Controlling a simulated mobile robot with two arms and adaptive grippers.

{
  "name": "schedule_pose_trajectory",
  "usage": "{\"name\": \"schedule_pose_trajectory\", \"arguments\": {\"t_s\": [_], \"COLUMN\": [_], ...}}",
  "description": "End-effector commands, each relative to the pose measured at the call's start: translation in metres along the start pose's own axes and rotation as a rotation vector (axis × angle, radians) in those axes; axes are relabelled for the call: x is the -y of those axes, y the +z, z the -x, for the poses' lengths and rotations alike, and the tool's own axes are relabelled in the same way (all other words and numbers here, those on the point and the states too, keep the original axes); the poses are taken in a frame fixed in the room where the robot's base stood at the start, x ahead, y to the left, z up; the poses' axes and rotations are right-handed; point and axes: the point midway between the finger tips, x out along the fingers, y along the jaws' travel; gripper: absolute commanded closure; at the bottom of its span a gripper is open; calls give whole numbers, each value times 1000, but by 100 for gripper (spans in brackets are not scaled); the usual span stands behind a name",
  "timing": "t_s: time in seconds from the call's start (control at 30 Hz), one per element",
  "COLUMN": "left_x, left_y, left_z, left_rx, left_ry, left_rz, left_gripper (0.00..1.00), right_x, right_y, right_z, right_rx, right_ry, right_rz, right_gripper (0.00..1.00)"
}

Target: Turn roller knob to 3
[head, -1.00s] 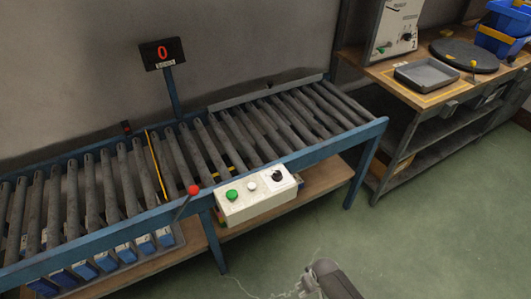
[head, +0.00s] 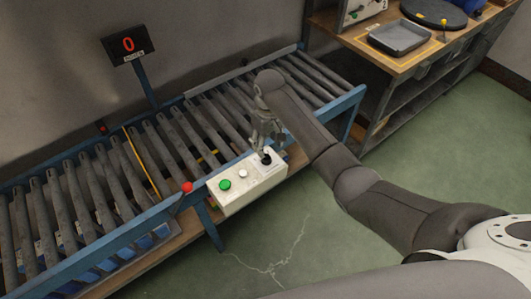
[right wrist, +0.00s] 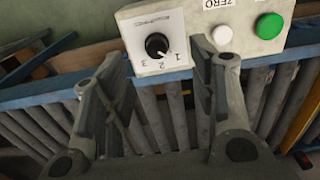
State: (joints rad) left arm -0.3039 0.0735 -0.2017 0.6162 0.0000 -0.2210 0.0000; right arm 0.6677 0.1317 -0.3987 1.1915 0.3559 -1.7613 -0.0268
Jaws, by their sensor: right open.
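The black roller knob (right wrist: 157,45) sits on a white dial plate marked 1, 2 and 3. In the right wrist view its white pointer is toward the lower right, near the 1. In the head view the knob (head: 265,158) is at the right end of the white control box (head: 235,196). My right gripper (head: 266,143) is over the box at the knob. In the right wrist view its fingers stand apart, one on each side of the knob in the picture, with nothing between them. Contact is not visible. My left gripper is not in view.
The box, with a green button (head: 225,184) and a white ZERO button (head: 243,173), is on the front of the roller conveyor (head: 165,210). A red-topped lever (head: 187,187) stands left of it. A display (head: 128,45) reads 0. A bench with a grey tray (head: 398,38) is at upper right.

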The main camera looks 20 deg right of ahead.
Motion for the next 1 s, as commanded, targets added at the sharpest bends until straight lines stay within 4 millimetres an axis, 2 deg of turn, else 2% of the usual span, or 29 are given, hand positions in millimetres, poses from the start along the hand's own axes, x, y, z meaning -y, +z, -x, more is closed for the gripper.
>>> {"name": "schedule_pose_trajectory", "arguments": {"t_s": [0.03, 0.13, 0.27, 0.7, 0.83, 1.0], "left_x": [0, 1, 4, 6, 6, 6], "left_y": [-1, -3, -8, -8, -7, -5], "left_z": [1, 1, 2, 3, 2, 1], "left_rx": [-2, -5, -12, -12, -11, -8], "left_ry": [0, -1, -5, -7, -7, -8], "left_rz": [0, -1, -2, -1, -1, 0], "left_gripper": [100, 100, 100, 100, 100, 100], "right_x": [-3, -7, -7, -7, -7, -7], "right_y": [-5, -10, -10, -8, -8, -9], "right_z": [9, 17, 10, -67, -81, -89], "right_rx": [6, 14, 20, 19, 18, 16], "right_ry": [3, 6, 5, 5, 5, 6], "right_rz": [0, -1, -1, 0, 0, 0], "right_gripper": [47, 47, 47, 47, 47, 47]}}
